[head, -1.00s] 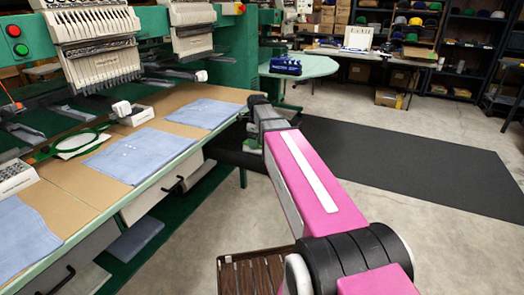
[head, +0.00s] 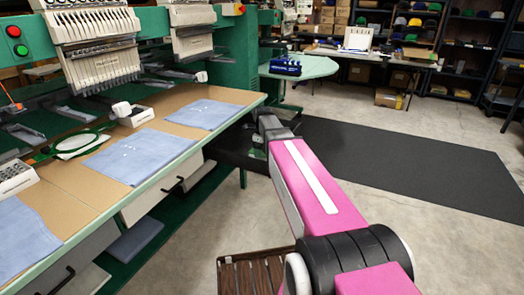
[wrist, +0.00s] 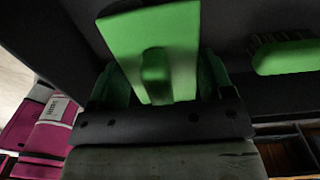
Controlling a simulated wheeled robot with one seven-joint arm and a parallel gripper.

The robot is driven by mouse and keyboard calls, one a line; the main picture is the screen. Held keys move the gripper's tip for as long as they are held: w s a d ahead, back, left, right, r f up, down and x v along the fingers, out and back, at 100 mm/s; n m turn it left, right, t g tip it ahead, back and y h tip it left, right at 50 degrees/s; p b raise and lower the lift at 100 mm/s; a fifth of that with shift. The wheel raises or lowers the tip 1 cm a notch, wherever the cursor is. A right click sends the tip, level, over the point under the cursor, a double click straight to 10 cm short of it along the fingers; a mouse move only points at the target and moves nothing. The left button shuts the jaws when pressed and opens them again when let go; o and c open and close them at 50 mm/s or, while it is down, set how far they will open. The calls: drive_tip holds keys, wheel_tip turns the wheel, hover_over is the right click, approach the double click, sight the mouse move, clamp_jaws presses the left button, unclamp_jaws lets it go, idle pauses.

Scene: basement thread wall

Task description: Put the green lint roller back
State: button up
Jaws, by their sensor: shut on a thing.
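In the wrist view, my gripper (wrist: 160,78) is shut on a green piece with a broad flat face, which I take to be the green lint roller (wrist: 150,30). It stands out beyond the fingers, slightly tilted, against a dark surface. I cannot tell whether it touches that surface. In the head view, the end of my arm reaches down past the front edge of the embroidery machine's table (head: 190,150). My gripper and the lint roller are hidden there.
A green brush with bristles (wrist: 285,58) is to the right of the held piece in the wrist view. Dark brown compartments (wrist: 285,150) show at lower right. Blue cloths (head: 141,155) lie on the table. A black mat (head: 400,165) covers clear floor.

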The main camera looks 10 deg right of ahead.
drive_tip(key=shift+f, duration=0.1)
drive_tip(key=o, duration=0.9)
wheel_tip(320, 180, up, 12)
drive_tip(key=shift+w+d+r, duration=0.1)
drive_tip(key=shift+r, duration=0.05)
